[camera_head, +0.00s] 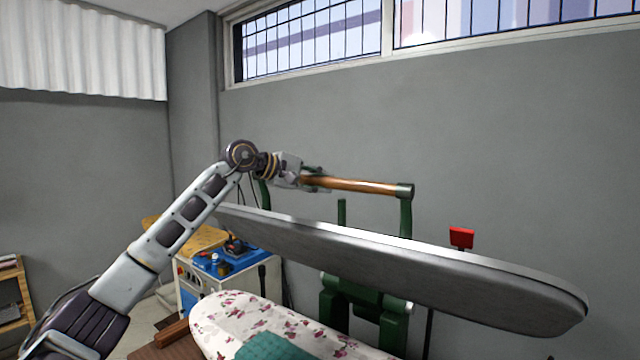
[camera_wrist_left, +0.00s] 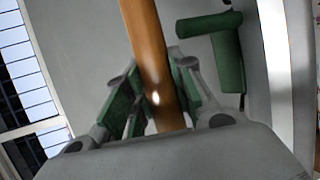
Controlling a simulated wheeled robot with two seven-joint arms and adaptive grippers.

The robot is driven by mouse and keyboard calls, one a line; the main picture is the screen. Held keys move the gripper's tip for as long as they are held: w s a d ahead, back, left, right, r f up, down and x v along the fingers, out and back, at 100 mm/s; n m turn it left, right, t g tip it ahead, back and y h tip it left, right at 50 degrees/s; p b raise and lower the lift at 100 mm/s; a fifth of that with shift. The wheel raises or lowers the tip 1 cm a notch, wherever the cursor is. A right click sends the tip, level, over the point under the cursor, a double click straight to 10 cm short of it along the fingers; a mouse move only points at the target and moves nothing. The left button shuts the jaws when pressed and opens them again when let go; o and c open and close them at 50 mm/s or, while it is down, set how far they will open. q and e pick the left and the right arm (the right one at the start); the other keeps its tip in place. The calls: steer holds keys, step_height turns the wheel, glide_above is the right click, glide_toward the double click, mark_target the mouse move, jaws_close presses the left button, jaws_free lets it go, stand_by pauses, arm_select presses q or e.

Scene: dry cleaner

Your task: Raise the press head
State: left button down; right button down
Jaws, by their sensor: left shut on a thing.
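The press head (camera_head: 400,268) is a long grey slab with a pale top edge, held well above the padded press bed. A wooden handle bar (camera_head: 360,185) runs above it between green brackets (camera_head: 406,217). My left gripper (camera_head: 312,180) is shut on the left part of this bar. In the left wrist view the brown bar (camera_wrist_left: 152,60) passes between the green-padded fingers (camera_wrist_left: 158,100). The floral press bed (camera_head: 225,312) lies below, with a folded green cloth (camera_head: 275,347) on it. My right gripper is not in view.
A blue-topped white machine (camera_head: 225,263) with a dark iron stands behind the bed at left. A red box (camera_head: 461,237) on a post stands behind the press head. A wooden shelf (camera_head: 12,290) is at far left. The grey wall lies behind.

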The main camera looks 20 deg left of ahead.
arm_select(q)
steer(key=c, duration=1.2)
jaws_free()
steer(key=shift+v, duration=6.05)
